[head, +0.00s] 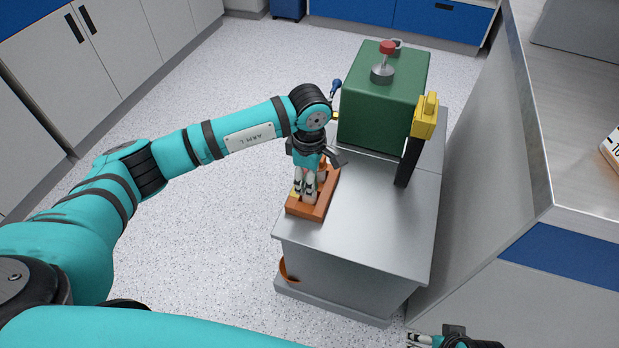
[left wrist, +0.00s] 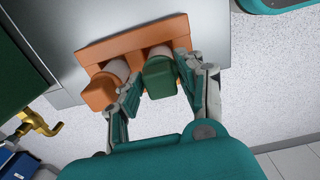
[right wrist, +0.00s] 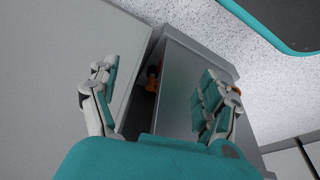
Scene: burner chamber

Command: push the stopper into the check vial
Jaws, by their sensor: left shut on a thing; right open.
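An orange rack (head: 318,211) stands at the left edge of the grey cabinet top; it also shows in the left wrist view (left wrist: 95,54). It holds two pale vials, one capped by an orange stopper (left wrist: 99,93), the other by a green stopper (left wrist: 160,78). My left gripper (left wrist: 158,88) is shut on the green stopper, its fingers on either side, above its vial (left wrist: 159,52). I cannot tell how deep the stopper sits. In the head view the left gripper (head: 310,190) hides most of the vials. My right gripper (right wrist: 157,85) is open and empty.
A green box (head: 382,110) with a red-knobbed top fitting (head: 387,60) and a yellow handle (head: 426,115) stands behind the rack. The cabinet top (head: 375,215) is clear in front. A counter (head: 575,120) rises on the right.

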